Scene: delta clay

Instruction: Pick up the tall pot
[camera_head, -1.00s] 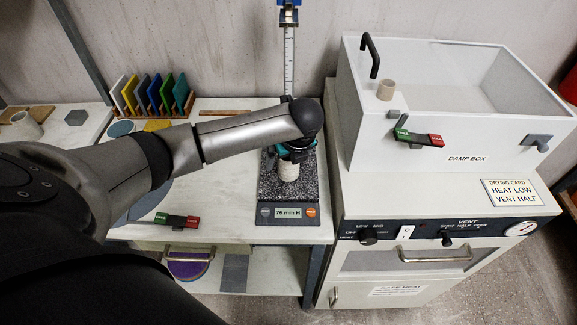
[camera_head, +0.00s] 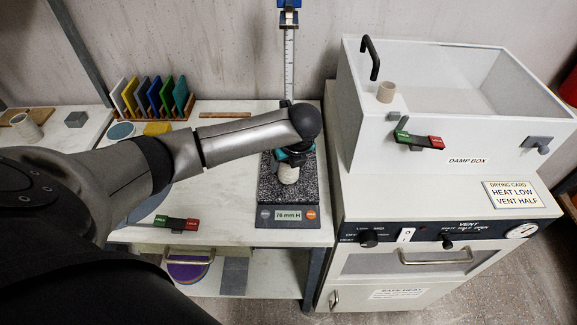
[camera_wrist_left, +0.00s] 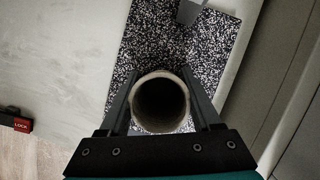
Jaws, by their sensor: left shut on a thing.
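The tall pot (camera_head: 289,174) is a beige cylinder on the speckled plate of the height gauge (camera_head: 268,188), whose display reads 76 mm H. My left gripper (camera_head: 291,158) reaches down over it from above, and my arm hides the pot's top. In the left wrist view the pot's round open mouth (camera_wrist_left: 160,103) sits between the two dark fingers of my left gripper (camera_wrist_left: 162,98), which is shut on it. I cannot tell whether the pot's base still touches the plate. My right gripper is not in view.
The white damp box (camera_head: 460,135) stands right of the gauge, with a small beige pot (camera_head: 386,91) on its ledge. Colored tiles (camera_head: 152,96) stand in a rack at the back left. A green and red lock lever (camera_head: 177,223) lies at the table's front. The gauge's ruled post (camera_head: 289,65) rises behind my gripper.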

